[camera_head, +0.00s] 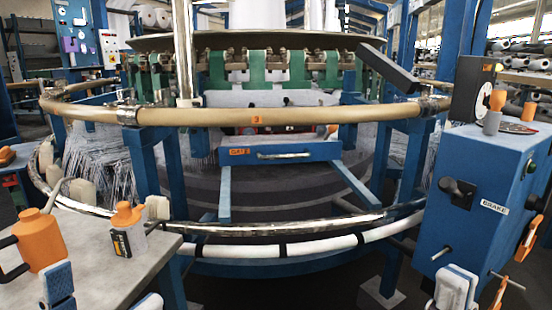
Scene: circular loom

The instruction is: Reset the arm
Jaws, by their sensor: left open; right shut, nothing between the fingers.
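My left gripper (103,296) is at the bottom left, by the front edge of the grey table. One blue and white finger stands at the left and a pale fingertip shows at the right, with a wide empty gap between them. My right gripper (455,289) is at the bottom right, in front of the lower part of the blue brake box (470,190). Its blue and white fingers are together with nothing between them. Most of both arms is out of view.
The grey table (100,265) holds an orange can (40,240) and an orange-capped bottle (127,232). The circular loom, with its tan ring (300,116) and blue gate (285,152), fills the middle. Another bottle (492,120) stands on the brake box.

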